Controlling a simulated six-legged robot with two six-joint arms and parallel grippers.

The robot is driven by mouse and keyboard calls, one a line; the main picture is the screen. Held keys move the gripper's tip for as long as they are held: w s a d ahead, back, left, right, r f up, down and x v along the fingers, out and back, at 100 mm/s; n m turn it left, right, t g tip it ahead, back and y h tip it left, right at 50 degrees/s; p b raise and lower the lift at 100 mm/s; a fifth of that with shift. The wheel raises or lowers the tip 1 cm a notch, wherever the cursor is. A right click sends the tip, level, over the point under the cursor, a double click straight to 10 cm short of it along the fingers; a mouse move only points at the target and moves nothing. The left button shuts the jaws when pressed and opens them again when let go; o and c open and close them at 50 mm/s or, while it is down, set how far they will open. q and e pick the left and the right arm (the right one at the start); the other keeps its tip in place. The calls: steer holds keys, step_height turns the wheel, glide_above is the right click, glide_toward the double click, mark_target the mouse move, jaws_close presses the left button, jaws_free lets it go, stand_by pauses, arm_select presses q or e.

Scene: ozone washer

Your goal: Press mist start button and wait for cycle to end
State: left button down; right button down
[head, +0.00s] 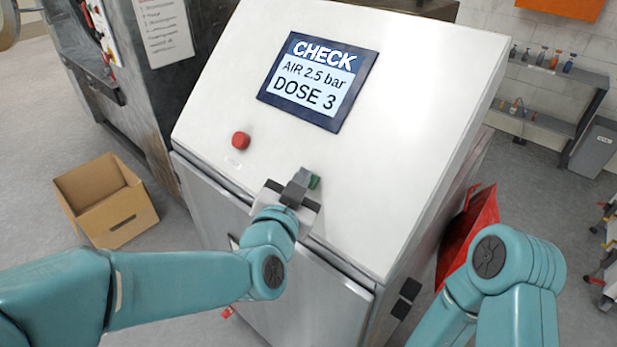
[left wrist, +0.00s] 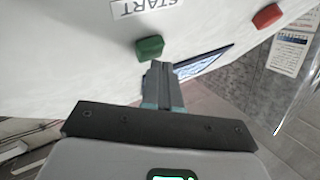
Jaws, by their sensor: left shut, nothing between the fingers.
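The white washer panel (head: 380,180) slopes up in front of me. Its screen (head: 318,82) reads CHECK, AIR 2.5 bar, DOSE 3. A green button (head: 315,182) sits low on the panel, partly hidden by my left gripper (head: 298,182). The green button also shows in the left wrist view (left wrist: 150,48), beneath a START label (left wrist: 145,5). My left gripper is shut and empty, its fingertips close beside the green button; I cannot tell whether they touch. A red button (head: 240,140) sits to the left, also seen in the left wrist view (left wrist: 266,15). My right gripper is out of view.
An open cardboard box (head: 105,200) stands on the floor at the left, beside a grey machine (head: 120,90). A red object (head: 468,230) is at the washer's right side. A shelf with small bottles (head: 545,75) is at the back right.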

arm_select(q)
steer(key=shift+s+a+r, duration=0.2)
steer(key=shift+a+r, duration=0.05)
steer(key=shift+r, duration=0.1)
steer(key=s+a+r, duration=0.1)
steer(key=r+p, duration=0.1)
steer(key=s+a+r+p, duration=0.1)
steer(key=shift+s+a+r, duration=0.3)
stand_by(1.0)
